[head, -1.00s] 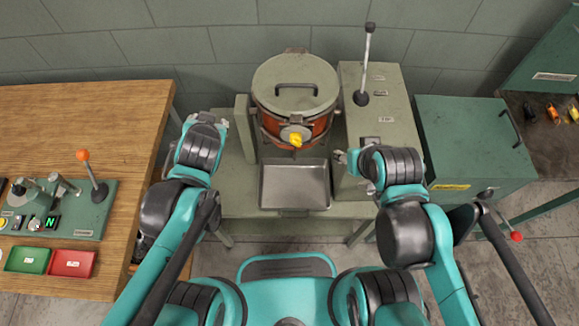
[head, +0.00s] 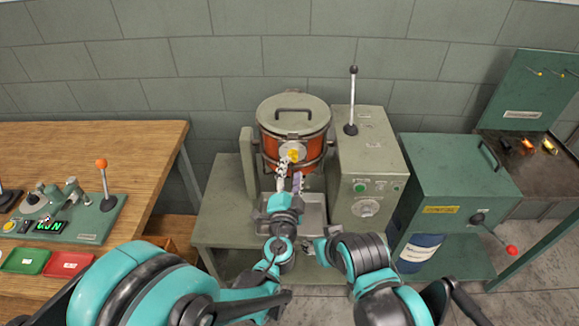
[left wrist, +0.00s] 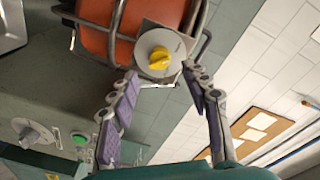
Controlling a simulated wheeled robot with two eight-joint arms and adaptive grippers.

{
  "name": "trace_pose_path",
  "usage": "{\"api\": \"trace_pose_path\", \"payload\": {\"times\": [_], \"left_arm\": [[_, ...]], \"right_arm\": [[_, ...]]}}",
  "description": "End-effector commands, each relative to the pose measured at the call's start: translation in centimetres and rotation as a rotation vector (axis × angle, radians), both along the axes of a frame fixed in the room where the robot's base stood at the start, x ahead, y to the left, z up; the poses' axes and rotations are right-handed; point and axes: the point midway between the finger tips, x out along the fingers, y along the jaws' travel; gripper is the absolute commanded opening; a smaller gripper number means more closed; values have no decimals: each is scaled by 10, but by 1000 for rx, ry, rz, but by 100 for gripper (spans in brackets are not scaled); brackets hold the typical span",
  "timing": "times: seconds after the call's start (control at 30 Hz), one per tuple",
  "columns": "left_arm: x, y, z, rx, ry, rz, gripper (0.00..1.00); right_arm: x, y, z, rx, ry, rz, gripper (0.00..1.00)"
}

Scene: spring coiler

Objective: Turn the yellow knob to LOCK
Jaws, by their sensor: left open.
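The yellow knob (head: 293,155) sits on a round grey plate on the front of the orange drum (head: 270,152). In the left wrist view the yellow knob (left wrist: 159,58) shows clearly on its disc, just beyond my fingertips. My left gripper (head: 289,170) is open right in front of the knob, and its fingers (left wrist: 165,85) stand apart on either side below it, apart from it as far as I can tell. The plate's lettering is too small to read. My right arm shows at the lower right; its gripper (head: 322,252) is small and partly hidden by the arm.
A metal tray (head: 314,212) lies below the drum, partly behind my left arm. A grey control box (head: 372,150) with a lever, buttons and a dial stands close right of the drum. A green cabinet (head: 455,175) stands further right, a wooden table (head: 90,145) at left.

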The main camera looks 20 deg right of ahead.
Motion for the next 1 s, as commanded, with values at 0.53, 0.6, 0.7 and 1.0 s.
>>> {"api": "trace_pose_path", "payload": {"times": [0.53,0.6,0.7,1.0], "left_arm": [[48,-17,0,-1,1,2,47],[48,-17,0,-1,1,2,47],[48,-17,0,-1,1,2,34],[48,-17,0,0,1,3,0]], "right_arm": [[0,0,-14,0,0,0,48],[0,0,-14,0,0,0,48],[0,0,-14,0,0,0,48],[0,0,-14,0,0,0,48]]}}
